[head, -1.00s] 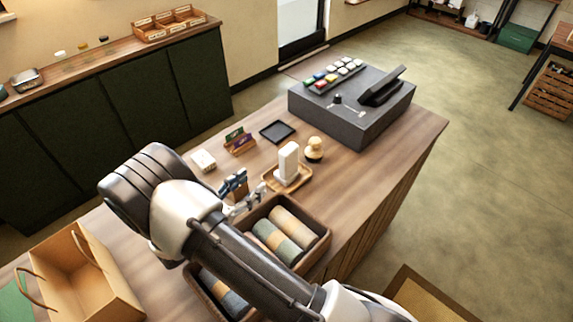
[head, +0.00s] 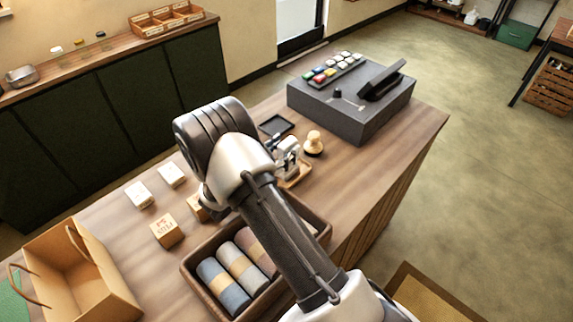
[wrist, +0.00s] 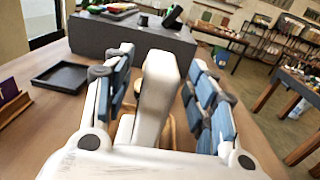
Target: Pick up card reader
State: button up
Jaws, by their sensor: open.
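The card reader (wrist: 158,90) is a white upright block, seen in the wrist view standing between my two blue-padded fingers. My gripper (wrist: 159,66) is open around it, with one finger on each side and a visible gap at both sides. In the head view my gripper (head: 288,152) is at the reader's place, and it and my arm hide most of the reader. The reader's wooden stand (head: 298,179) shows only in part below the gripper.
A grey register (head: 350,110) stands behind, with a black tray (head: 276,126) and a wooden stamp (head: 313,143) close by. A basket of rolled cloths (head: 190,268) lies under my arm. Small boxes (head: 167,231) and a paper bag (head: 85,275) are at left.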

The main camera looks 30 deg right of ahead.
jog(key=shift+x, duration=1.15)
grip_shut()
